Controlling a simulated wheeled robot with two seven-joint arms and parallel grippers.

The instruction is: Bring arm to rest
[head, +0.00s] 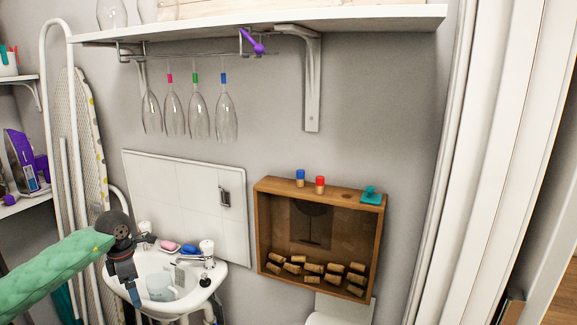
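My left arm, in a green quilted sleeve, comes in from the left edge of the head view. Its dark gripper (130,296) points down in front of the white sink (205,288) at the lower left. The fingers are small and partly merge with the sink behind them, so I cannot tell whether they are open or shut. I see nothing clearly held in them. My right arm and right gripper do not show.
A wooden box (260,225) with corks hangs on the wall right of the sink. A white shelf (350,20) with hanging glasses (197,115) is above. An ironing board (80,130) leans at left. A white door frame (490,150) stands at right.

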